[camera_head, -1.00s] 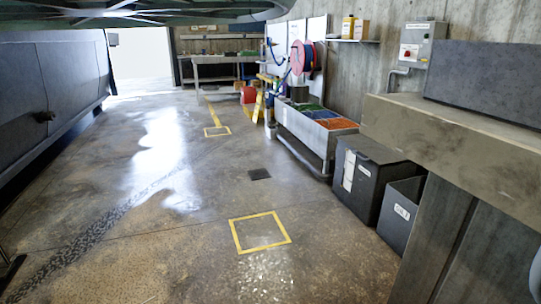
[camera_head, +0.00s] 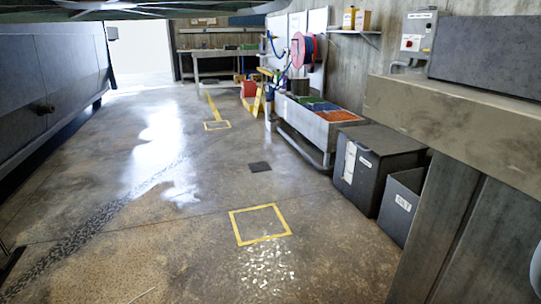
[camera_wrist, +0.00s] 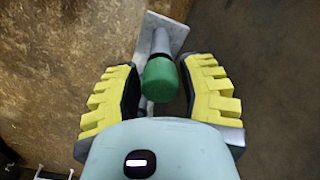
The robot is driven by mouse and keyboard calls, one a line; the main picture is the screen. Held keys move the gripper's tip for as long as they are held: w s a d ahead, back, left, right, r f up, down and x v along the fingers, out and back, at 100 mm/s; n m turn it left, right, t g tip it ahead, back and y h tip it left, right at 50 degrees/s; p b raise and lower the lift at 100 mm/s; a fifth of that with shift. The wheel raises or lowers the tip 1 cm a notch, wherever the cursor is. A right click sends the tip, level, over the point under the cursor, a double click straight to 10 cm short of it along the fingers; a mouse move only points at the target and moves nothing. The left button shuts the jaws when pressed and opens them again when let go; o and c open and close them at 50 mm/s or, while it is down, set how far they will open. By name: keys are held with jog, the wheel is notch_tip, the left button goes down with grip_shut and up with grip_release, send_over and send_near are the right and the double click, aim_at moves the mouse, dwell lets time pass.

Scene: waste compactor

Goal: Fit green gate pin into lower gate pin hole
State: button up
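In the wrist view, the green gate pin (camera_wrist: 160,80) shows as a round green cap on a grey shaft. The shaft runs away towards a pale grey plate (camera_wrist: 168,32). My gripper (camera_wrist: 161,78) has yellow ribbed fingers with dark inner pads, one on each side of the cap. The fingers look spread, with narrow gaps beside the cap; contact is not clear. My gripper and the pin are not visible in the head view. The lower gate pin hole cannot be made out in either view.
In the head view, a concrete ledge (camera_head: 460,125) juts in at right. Dark bins (camera_head: 375,165) and a trough (camera_head: 318,125) line the right wall. A large dark container (camera_head: 50,85) stands at left. The floor between, with a yellow square (camera_head: 260,224), is clear.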

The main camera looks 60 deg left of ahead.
grip_shut()
jog(key=shift+r, duration=0.15)
jog(key=shift+r+p, duration=3.45)
jog(key=shift+r, duration=1.7)
